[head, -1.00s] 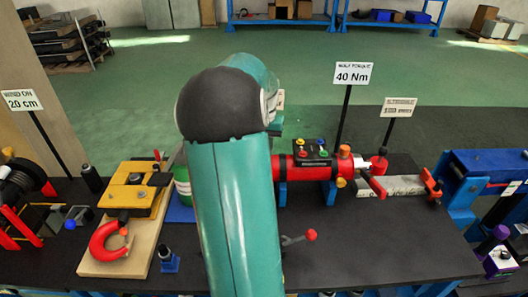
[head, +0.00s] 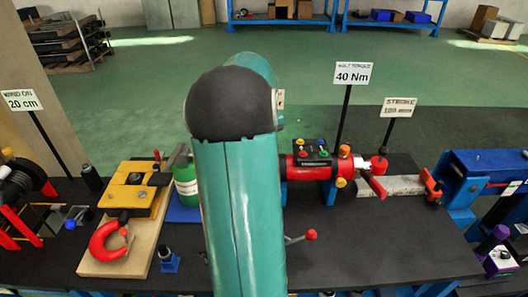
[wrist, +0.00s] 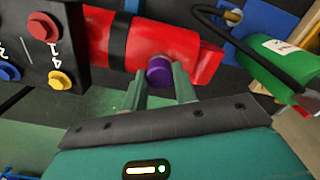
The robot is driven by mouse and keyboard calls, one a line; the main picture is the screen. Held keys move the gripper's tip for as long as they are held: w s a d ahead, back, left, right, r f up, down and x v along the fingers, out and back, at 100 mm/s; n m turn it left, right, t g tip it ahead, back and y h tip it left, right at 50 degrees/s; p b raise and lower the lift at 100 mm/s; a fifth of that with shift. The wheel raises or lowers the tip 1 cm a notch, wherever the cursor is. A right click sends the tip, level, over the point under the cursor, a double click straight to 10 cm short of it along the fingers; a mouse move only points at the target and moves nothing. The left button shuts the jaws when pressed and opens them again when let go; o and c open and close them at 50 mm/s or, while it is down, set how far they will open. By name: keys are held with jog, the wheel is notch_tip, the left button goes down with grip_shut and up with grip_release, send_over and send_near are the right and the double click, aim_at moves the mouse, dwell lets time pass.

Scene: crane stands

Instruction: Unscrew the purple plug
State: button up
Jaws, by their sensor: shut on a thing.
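The purple plug (wrist: 159,70) shows in the wrist view at the side of a red cylinder (wrist: 165,45) with a dark band. My gripper (wrist: 160,82) has one green finger on each side of the plug and is shut on it. The plug's far end meets the red cylinder, and I cannot see its thread. In the head view the red cylinder (head: 300,172) lies on the bench, partly behind my arm. The plug and my gripper are hidden there by my arm.
Colored buttons (wrist: 60,80) sit on a dark box beside the cylinder. A green bottle (head: 186,180) stands left of my arm. A yellow clamp with a red hook (head: 110,240) is further left. A sign post (head: 347,115) rises behind.

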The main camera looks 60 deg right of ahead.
jog(key=n, duration=0.2)
jog(key=shift+r+n, duration=0.1)
jog(key=shift+n, duration=0.2)
jog(key=shift+n, duration=0.8)
jog(key=n, duration=0.3)
jog(key=shift+n, duration=0.3)
jog(key=o, duration=1.1)
jog(key=shift+c, duration=0.6)
